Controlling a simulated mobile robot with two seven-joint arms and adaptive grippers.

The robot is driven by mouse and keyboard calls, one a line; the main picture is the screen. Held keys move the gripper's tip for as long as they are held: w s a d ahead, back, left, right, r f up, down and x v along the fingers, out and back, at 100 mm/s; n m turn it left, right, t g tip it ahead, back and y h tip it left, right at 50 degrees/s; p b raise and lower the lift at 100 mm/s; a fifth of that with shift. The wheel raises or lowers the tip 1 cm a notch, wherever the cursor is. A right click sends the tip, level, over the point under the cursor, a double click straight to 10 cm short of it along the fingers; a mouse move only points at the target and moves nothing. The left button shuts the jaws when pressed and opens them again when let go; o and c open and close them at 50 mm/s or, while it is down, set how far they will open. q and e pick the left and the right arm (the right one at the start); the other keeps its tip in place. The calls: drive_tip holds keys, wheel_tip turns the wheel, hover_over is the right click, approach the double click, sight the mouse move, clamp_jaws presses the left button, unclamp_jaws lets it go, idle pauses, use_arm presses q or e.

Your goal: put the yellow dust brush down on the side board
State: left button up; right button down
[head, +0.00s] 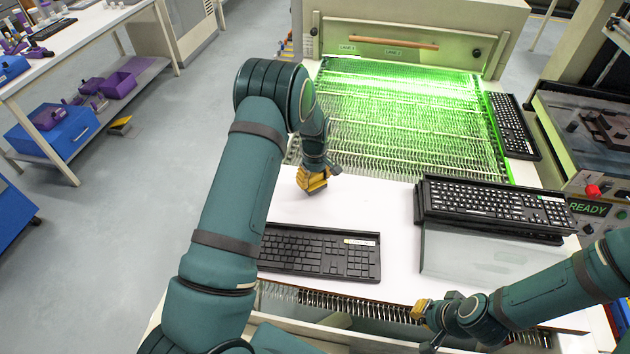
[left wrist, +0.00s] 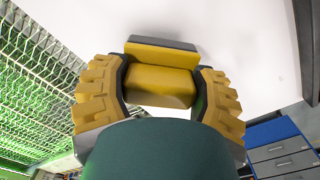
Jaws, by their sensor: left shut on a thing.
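The yellow dust brush (left wrist: 160,85) is a yellow block with a darker strip along one side, between the fingers of my left gripper (left wrist: 160,95) in the left wrist view. That gripper is shut on it. In the head view my left gripper (head: 313,180) is over the back left part of the white side board (head: 350,212), and the brush cannot be told apart from the yellow fingers. I cannot tell whether the brush touches the board. My right gripper (head: 426,328) is low at the front right, its yellow fingers apart, with nothing seen between them.
A black keyboard (head: 320,252) lies at the board's front. The white surface between my left gripper and the front keyboard is clear.

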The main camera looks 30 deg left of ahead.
use_arm(q)
drive_tip(key=shift+f, duration=0.7)
drive_tip(key=shift+f, duration=0.1)
drive_tip(key=o, duration=1.4)
wheel_tip(320, 180, up, 12)
drive_tip(key=shift+r, duration=0.15)
